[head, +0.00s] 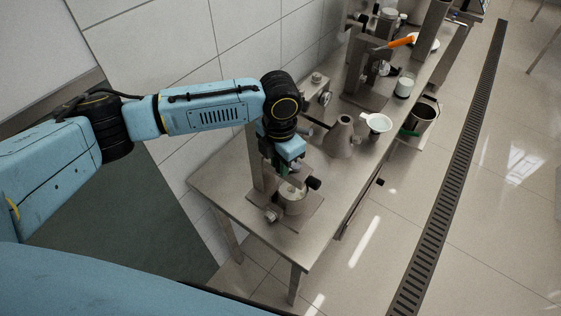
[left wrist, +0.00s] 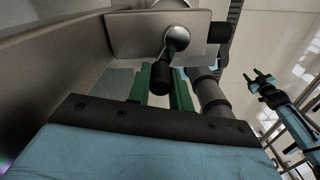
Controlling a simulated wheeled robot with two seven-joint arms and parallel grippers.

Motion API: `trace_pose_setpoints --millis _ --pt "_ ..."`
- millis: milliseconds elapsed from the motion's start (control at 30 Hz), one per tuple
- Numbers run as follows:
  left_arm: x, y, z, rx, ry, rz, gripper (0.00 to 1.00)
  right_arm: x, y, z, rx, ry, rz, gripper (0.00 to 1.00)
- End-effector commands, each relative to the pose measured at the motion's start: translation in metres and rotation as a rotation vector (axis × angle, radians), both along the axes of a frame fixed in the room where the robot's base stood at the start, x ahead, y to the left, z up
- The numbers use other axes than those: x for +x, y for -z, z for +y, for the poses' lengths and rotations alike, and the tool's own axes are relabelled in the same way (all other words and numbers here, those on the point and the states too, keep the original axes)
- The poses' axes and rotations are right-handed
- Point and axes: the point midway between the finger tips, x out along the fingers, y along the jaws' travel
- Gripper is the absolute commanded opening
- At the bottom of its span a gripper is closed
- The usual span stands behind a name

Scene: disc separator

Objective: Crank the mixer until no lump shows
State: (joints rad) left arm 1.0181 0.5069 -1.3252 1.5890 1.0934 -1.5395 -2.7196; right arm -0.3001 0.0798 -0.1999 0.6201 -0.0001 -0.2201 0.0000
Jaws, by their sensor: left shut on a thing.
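My left gripper (head: 284,171) reaches down over the pot from above. In the left wrist view its green fingers (left wrist: 161,92) are shut around the black crank handle (left wrist: 160,76), which hangs from a round metal hub (left wrist: 178,42). The pot's contents are mostly hidden by the gripper, so I cannot tell whether a lump shows. My right gripper (left wrist: 262,79) shows at the right of the left wrist view, empty, with fingers apart.
The steel table (head: 232,186) runs back along a tiled wall.

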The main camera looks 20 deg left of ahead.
Motion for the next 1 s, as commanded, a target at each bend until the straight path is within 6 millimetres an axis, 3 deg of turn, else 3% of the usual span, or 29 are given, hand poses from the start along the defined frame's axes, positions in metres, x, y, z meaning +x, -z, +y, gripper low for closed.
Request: trace_pose_setpoints --millis 433,467,600,1000 --pt "0.0019 -0.0014 0.0003 -0.001 0.008 -0.005 0.00 0.0001 -0.0001 0.0000 0.000 0.000 0.000 0.43" --pt "0.0019 -0.0014 0.0003 -0.001 0.008 -0.005 0.24 0.0001 -0.0001 0.0000 0.000 0.000 0.000 0.43" --pt "0.0014 -0.0010 0.0002 -0.001 0.008 -0.003 0.42 0.0001 -0.0001 0.0000 0.000 0.000 0.000 0.43" --pt "0.0014 -0.0078 -0.0001 -0.001 0.008 -0.004 0.43 0.0000 0.0016 0.0001 0.000 0.000 0.000 0.43"
